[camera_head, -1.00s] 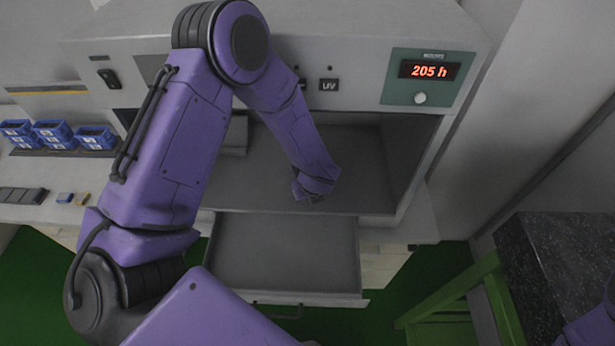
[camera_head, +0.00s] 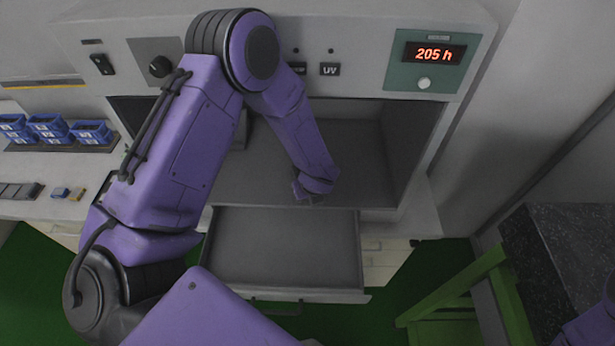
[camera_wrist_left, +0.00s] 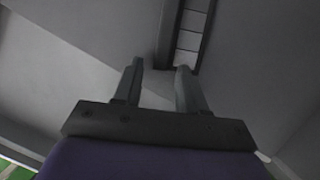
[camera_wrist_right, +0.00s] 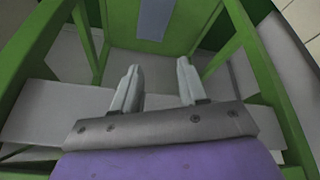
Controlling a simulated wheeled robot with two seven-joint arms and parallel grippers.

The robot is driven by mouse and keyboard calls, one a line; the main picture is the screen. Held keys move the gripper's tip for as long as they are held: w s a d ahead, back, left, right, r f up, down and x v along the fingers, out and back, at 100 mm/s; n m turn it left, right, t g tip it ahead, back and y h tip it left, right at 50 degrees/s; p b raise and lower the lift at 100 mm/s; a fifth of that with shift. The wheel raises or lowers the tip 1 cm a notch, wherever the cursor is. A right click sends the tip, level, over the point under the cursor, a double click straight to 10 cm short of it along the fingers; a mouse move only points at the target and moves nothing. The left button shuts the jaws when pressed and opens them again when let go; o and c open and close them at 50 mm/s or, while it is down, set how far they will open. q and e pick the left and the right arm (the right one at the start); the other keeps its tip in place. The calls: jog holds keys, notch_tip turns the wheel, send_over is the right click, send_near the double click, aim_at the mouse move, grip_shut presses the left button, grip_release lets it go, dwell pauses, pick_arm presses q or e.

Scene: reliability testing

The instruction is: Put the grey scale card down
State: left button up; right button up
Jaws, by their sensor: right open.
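A strip of pale grey patches with a dark border, which looks like the grey scale card (camera_wrist_left: 191,32), lies beyond my left fingertips in the left wrist view. Its near end meets the right-hand finger in the picture; I cannot tell whether they touch. My left gripper (camera_wrist_left: 158,72) is open, with its fingers apart and nothing clearly between them. In the head view my left gripper (camera_head: 308,196) is low at the front of the open cabinet chamber (camera_head: 355,150), and the card is not visible there. My right gripper (camera_wrist_right: 158,75) is open and empty, facing a green frame.
A pulled-out drawer (camera_head: 285,250), seemingly empty, is below the chamber. Blue bins (camera_head: 92,132), a row of dark tiles (camera_head: 18,191) and small blocks (camera_head: 62,192) are on the left counter. A green frame (camera_head: 450,300) and dark speckled top (camera_head: 560,250) are at right.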

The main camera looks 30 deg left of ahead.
pick_arm(q)
jog(key=b+v, duration=0.1)
jog(key=v, duration=1.1)
jog(key=shift+r, duration=0.15)
